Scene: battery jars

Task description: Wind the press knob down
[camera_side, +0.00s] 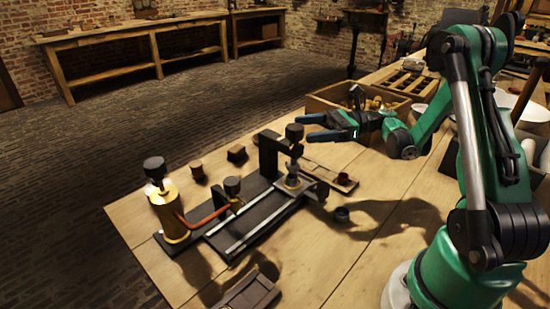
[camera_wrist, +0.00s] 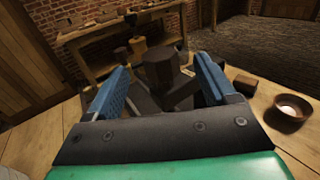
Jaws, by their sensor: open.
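The press stands on a dark base on the table, with a black upright frame (camera_side: 268,155) and a dark press knob (camera_side: 294,132) on top. In the wrist view the dark faceted knob (camera_wrist: 160,68) shows between the two spread fingers of my gripper (camera_wrist: 161,62). Neither finger visibly touches it. How far the knob reaches in between the fingers is hard to tell.
A brass cylinder (camera_side: 170,215) with a black knob and a copper pipe (camera_side: 205,217) stand left of the press. A small dark cup (camera_side: 342,214) sits at right, a crate (camera_side: 325,102) further back.

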